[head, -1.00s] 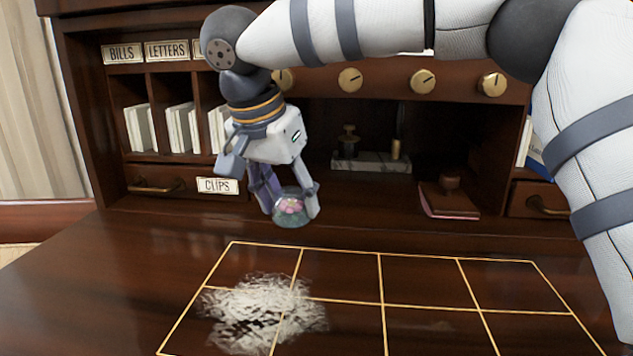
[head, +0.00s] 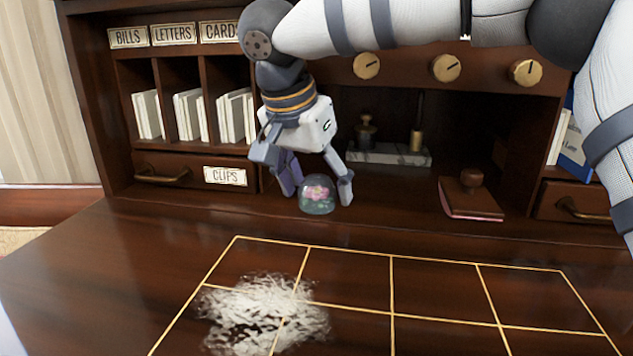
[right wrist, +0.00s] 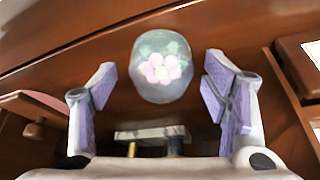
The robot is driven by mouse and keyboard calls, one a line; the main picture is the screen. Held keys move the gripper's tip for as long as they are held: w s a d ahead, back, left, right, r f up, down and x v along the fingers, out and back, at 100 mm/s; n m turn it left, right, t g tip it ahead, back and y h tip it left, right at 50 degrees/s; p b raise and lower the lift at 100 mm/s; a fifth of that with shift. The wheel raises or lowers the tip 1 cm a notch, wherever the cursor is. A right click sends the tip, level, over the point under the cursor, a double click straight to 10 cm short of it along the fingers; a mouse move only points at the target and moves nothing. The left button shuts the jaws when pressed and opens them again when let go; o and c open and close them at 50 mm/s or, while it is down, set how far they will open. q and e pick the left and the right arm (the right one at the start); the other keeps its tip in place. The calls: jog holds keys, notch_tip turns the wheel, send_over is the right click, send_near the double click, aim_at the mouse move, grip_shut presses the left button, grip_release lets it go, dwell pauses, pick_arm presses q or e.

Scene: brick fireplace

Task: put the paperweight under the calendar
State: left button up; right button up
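The paperweight (head: 317,194) is a clear glass dome with a pink flower inside. It stands upright on the desk, in front of the lower shelves. In the right wrist view the paperweight (right wrist: 161,68) sits just past and between the fingertips, with gaps on both sides. My right gripper (head: 318,194) is open, its fingers pointing down to either side of the dome. I cannot make out a calendar in either view. My left gripper is not in view.
A gold-lined grid (head: 392,290) marks the desktop, with a pale scribbly patch (head: 265,312) over its left cells. The grid's right side is clear.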

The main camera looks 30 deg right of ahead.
jog(key=shift+a, duration=0.1)
jog(key=shift+r, duration=0.25)
jog(key=s+a, duration=0.2)
jog(key=a, duration=0.1)
jog(key=s+a, duration=0.2)
jog(key=a, duration=0.2)
jog(key=s+a+r, duration=0.1)
jog(key=s+a, duration=0.1)
jog(key=a, duration=0.1)
jog(key=shift+s+a, duration=0.25)
jog(key=shift+a, duration=0.05)
